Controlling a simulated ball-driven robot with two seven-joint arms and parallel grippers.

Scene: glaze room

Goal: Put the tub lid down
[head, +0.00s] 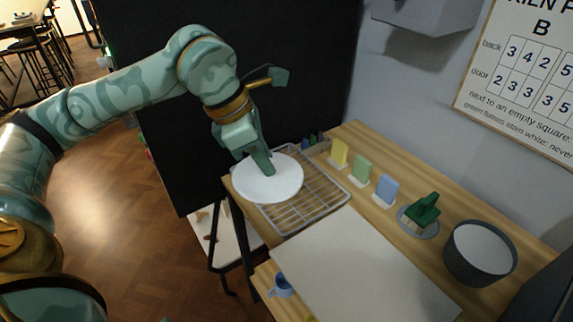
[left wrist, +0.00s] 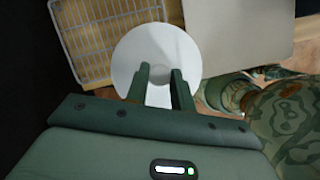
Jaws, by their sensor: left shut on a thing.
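The tub lid (head: 285,189) is a round white disc in the head view, over the left part of a wire rack (head: 312,207). My left gripper (head: 261,163) points down onto it and is shut on its middle. In the left wrist view the lid (left wrist: 128,62) lies at the tips of the two fingers (left wrist: 160,72), which hide part of it. Whether the lid touches the rack or hangs above it I cannot tell. A dark grey tub (head: 478,268), pale inside, stands at the right of the wooden table (head: 365,142). My right gripper is not in view.
A large pale board (head: 355,265) lies in front of the rack. Yellow (head: 339,152), green (head: 361,168) and blue (head: 386,189) tiles stand behind it. A green brush (head: 424,210) sits on a grey dish. A blue cup (head: 281,286) is lower down.

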